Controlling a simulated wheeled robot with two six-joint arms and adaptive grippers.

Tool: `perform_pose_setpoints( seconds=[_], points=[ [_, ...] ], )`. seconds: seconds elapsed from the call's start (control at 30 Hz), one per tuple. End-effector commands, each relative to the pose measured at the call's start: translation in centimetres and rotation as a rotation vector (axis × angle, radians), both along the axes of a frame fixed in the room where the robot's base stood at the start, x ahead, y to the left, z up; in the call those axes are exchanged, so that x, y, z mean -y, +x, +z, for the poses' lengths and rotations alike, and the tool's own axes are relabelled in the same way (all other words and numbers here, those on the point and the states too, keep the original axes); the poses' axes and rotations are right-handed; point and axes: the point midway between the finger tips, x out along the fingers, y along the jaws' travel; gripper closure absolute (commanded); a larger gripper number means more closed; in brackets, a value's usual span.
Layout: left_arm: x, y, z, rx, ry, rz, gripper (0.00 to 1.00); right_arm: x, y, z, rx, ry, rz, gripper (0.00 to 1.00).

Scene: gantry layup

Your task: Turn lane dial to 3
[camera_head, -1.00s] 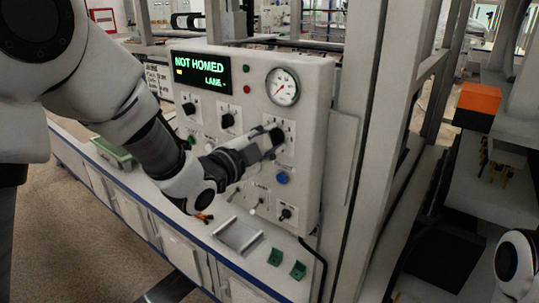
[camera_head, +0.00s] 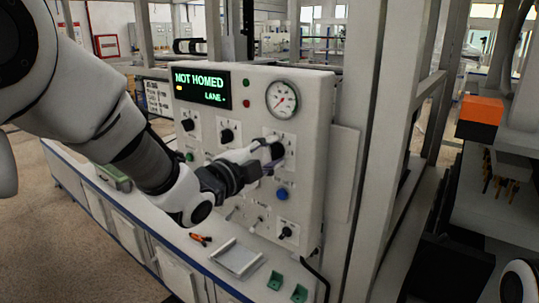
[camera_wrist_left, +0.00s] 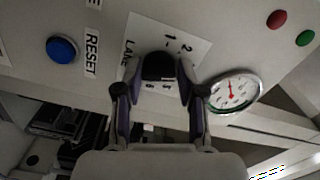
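The lane dial is a black knob (camera_head: 277,149) on a white plate, below the round gauge on the grey control panel. In the left wrist view the knob (camera_wrist_left: 158,67) sits between the two fingers of my left gripper (camera_wrist_left: 159,75), with part of the label and the figures 1 and 2 beside it. The fingers look closed against its sides. In the head view my left gripper (camera_head: 268,163) reaches the dial from the lower left. The panel display (camera_head: 202,88) reads "NOT HOMED" and "LANE -". The knob's pointer cannot be made out. My right gripper is out of view.
Other black knobs (camera_head: 227,135) are left of the lane dial. A blue RESET button (camera_head: 282,194) is just below it. The gauge (camera_head: 282,99) is above. Green blocks (camera_head: 275,281) and a grey tray (camera_head: 237,257) lie on the ledge below.

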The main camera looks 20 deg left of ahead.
Motion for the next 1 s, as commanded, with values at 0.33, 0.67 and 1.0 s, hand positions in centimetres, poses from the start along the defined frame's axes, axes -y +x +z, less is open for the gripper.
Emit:
perform_pose_setpoints(
  seconds=[0.33,0.67,1.0],
  points=[
    [0.0,-0.1,-0.1,-0.002,0.0,0.0,0.4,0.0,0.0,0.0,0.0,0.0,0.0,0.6],
    [-1.8,-5.1,0.0,-0.002,-0.005,0.0,0.4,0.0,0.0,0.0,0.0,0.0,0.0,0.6],
    [-2.5,-7.0,-0.1,-0.002,0.001,-0.001,0.4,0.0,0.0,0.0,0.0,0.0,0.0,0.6]
  ],
)
